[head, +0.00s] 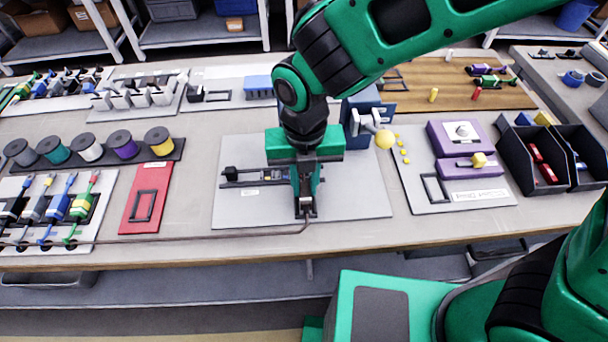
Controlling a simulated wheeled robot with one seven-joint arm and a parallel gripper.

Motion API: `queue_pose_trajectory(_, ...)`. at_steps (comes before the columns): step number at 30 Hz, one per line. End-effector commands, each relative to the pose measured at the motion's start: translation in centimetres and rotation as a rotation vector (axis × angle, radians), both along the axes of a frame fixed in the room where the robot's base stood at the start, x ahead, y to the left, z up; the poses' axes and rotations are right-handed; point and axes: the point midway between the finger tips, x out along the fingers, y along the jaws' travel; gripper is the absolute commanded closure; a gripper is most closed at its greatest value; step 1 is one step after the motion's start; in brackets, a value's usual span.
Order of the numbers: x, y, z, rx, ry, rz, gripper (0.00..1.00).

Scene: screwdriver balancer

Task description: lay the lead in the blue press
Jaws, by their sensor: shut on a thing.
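The lead (190,239) is a thin brown cable. It runs along the front of the bench from the far left and bends up into my gripper (305,208). My gripper points down over the front part of a light grey board and is shut on the lead near its right end; the fingers partly hide the held end. The blue press (372,108) stands behind and to the right of my gripper, at the back right of the board. It has a grey lever with a yellow ball knob (383,139). My arm and gripper hide part of its left side.
A black rail fixture (240,176) sits on the grey board (350,203) beside my gripper. A red plate (145,205), wire spools (90,148) and screwdrivers (60,205) are to the left. A purple fixture (462,150) and black bins (540,160) are to the right.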

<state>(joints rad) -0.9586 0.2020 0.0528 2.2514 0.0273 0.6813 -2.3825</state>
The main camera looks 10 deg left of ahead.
Motion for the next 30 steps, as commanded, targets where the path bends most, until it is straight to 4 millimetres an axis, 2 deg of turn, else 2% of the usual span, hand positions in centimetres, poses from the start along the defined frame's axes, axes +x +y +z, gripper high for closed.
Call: queue_pose_trajectory(30, -0.02, 0.07, -0.85, -0.001, 0.0, 0.001, 1.0)
